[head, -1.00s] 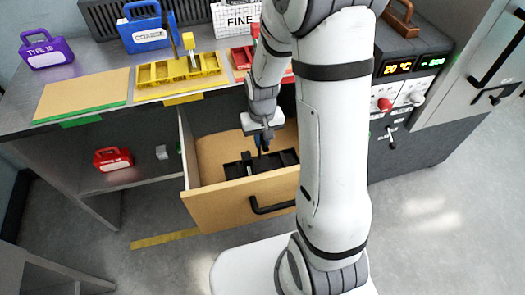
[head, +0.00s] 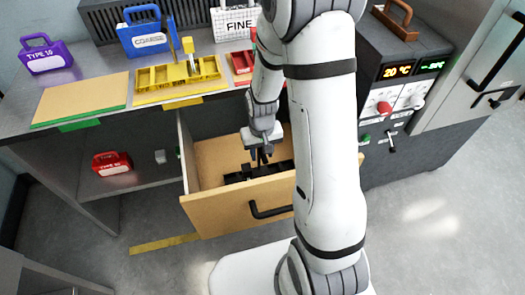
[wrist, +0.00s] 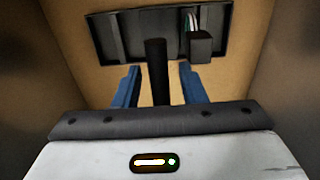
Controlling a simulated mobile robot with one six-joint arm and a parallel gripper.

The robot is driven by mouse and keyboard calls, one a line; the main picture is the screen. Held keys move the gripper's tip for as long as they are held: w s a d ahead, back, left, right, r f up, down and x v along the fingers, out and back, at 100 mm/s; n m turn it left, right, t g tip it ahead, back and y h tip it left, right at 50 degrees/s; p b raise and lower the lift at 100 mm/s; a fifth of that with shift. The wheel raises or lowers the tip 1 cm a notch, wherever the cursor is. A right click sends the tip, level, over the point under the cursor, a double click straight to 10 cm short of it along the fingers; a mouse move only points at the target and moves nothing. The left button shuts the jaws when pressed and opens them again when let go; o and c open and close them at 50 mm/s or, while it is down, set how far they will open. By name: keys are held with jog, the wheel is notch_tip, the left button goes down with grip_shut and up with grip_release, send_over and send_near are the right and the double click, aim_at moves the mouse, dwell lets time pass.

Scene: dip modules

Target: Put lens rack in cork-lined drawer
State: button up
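The black lens rack (head: 240,176) lies in the open cork-lined drawer (head: 228,212); the drawer's front wall hides its near part. In the wrist view the rack (wrist: 105,36) rests on or just over the tan cork floor (wrist: 72,72); any small gap cannot be told. Its dark post-like handle (wrist: 155,72) stands up between the two blue fingers. My gripper (head: 260,158) is inside the drawer above the rack. In the wrist view my gripper (wrist: 160,75) is open, with a gap on both sides of the handle.
The drawer walls stand close around my gripper. On the bench above are a yellow rack (head: 178,78), a cork mat (head: 80,101), a purple case (head: 45,56) and a blue case (head: 148,38). A red case (head: 112,163) sits on the lower shelf.

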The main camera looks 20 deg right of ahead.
jog(key=shift+r, duration=0.15)
notch_tip(320, 180, up, 12)
jog(key=p, duration=0.2)
jog(key=s+r+t, duration=0.2)
jog(key=s+r, duration=0.9)
jog(key=s, duration=0.3)
jog(key=shift+d+r, duration=0.2)
jog(key=shift+d, duration=0.1)
jog(key=shift+t, duration=0.3)
jog(key=p+v, duration=0.2)
jog(key=v, duration=0.1)
jog(key=w+p+v, duration=0.1)
jog(key=p+v, duration=0.1)
jog(key=shift+c, duration=0.5)
